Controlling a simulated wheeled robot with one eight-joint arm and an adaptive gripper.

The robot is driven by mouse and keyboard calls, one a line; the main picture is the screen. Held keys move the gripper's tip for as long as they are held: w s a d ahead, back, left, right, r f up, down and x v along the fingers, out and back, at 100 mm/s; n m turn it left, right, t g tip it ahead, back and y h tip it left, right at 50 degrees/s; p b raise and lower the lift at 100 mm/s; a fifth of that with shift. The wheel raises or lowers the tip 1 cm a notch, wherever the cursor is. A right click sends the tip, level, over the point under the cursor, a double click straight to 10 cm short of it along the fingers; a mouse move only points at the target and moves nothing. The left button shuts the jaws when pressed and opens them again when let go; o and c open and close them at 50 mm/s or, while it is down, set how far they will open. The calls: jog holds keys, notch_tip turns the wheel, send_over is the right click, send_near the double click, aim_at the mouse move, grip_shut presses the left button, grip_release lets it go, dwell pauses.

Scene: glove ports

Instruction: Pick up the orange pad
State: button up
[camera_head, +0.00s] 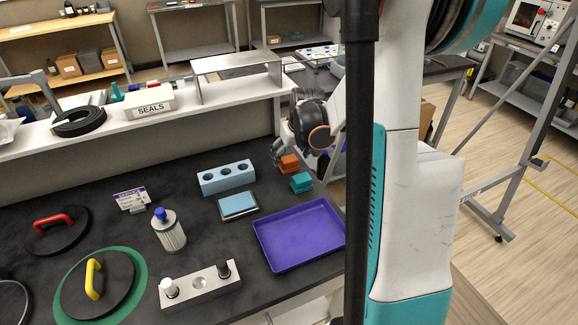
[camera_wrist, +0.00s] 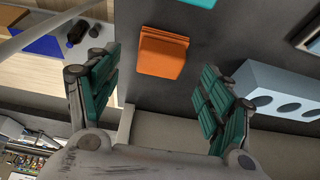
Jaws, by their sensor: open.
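The orange pad (camera_head: 289,163) lies on the dark bench top near its back right edge, just behind a teal pad (camera_head: 301,182). In the wrist view the orange pad (camera_wrist: 163,52) looks like a small stack with slightly offset layers, ahead of and between my fingers. My gripper (camera_head: 278,150) is close to the orange pad on its left and back side. In the wrist view my gripper (camera_wrist: 160,95) is open, with its teal-padded fingers wide apart and nothing between the tips. The teal pad is partly cut off at the top of the wrist view (camera_wrist: 196,2).
A light blue block with holes (camera_head: 226,178) stands left of the pads, right of my fingers in the wrist view (camera_wrist: 285,92). A purple tray (camera_head: 300,235) lies in front. A blue-topped pad (camera_head: 238,205) lies left of it. A raised metal shelf (camera_head: 236,62) stands behind.

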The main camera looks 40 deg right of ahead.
aim_at(289, 159)
jog(key=b+x, duration=0.1)
jog(key=x, duration=0.3)
jog(key=shift+f, duration=0.15)
jog(key=shift+s, duration=0.1)
jog(key=c, duration=1.1)
jog(key=shift+o, duration=0.2)
notch_tip(289, 159, up, 20)
jog(key=p, duration=0.5)
jog(key=shift+p, duration=0.4)
